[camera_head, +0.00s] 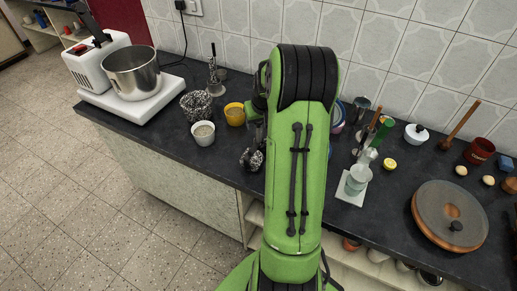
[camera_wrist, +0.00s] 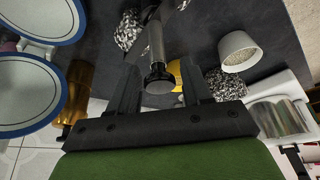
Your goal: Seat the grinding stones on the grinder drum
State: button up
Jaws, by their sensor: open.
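The grinding stones (camera_head: 252,158) are a black-and-white speckled piece on the dark counter, partly hidden by my arm. In the wrist view the speckled stones (camera_wrist: 129,32) show at the top, with a steel post (camera_wrist: 156,45) that ends in a dark, round knob. My gripper (camera_wrist: 158,82) is open, with the knob end in the gap between its fingers; I cannot tell if they touch. In the head view the arm hides it. The grinder drum (camera_head: 133,73) is a steel bowl on a white base at the far left; its side shows in the wrist view (camera_wrist: 278,119).
A dark speckled round thing (camera_head: 197,106), a white bowl with grain (camera_head: 203,133), a yellow bowl (camera_head: 235,114) and a metal stand (camera_head: 214,78) stand between the stones and the drum. Blue-rimmed dishes (camera_wrist: 28,95) are left in the wrist view. A tiled wall backs the counter.

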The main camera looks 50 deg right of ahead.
jog(key=shift+r, duration=0.1)
jog(key=shift+c, duration=0.5)
grip_shut()
dwell(0.6)
